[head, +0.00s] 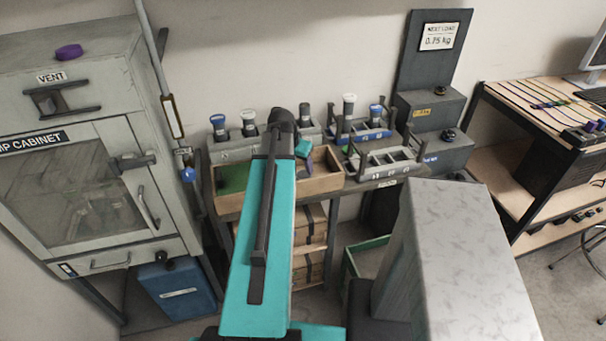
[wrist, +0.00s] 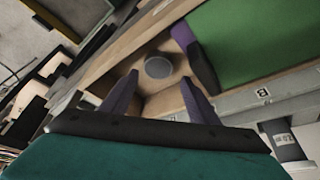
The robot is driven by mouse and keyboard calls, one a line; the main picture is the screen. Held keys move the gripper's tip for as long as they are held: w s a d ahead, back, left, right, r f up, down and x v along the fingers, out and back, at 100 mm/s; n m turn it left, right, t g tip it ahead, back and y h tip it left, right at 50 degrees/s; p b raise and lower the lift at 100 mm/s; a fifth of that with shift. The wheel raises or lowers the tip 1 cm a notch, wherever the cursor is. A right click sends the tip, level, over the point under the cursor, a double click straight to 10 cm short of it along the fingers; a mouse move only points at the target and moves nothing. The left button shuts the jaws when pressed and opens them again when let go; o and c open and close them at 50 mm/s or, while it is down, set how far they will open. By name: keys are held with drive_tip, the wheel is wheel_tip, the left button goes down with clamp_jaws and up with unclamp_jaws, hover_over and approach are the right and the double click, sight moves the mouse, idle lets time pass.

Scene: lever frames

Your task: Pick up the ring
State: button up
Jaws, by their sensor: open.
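No thing here is plainly a ring. In the wrist view, a round grey disc-like piece (wrist: 158,67) lies in the wooden tray (wrist: 125,67); I cannot tell if it has a hole. My gripper (wrist: 160,77) is open, its two fingers apart, with this piece showing between and just beyond the tips. It appears empty. A purple and dark piece (wrist: 183,36) lies beside the green mat (wrist: 255,35). A purple round piece (head: 68,52) lies on the cabinet.
A grey cabinet (head: 90,180) is at the left. A wooden shelf desk (head: 535,110) is at the right. The tray walls rise around its floor.

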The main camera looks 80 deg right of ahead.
sight(303, 174)
drive_tip(key=shift+d+f, duration=0.1)
drive_tip(key=shift+f, duration=0.25)
drive_tip(key=shift+p+x, duration=1.25)
drive_tip(key=shift+x, duration=1.35)
drive_tip(key=c, duration=0.9)
drive_tip(key=shift+c, duration=0.2)
drive_tip(key=shift+r, duration=0.1)
wheel_tip(303, 174, up, 10)
drive_tip(key=b, duration=0.3)
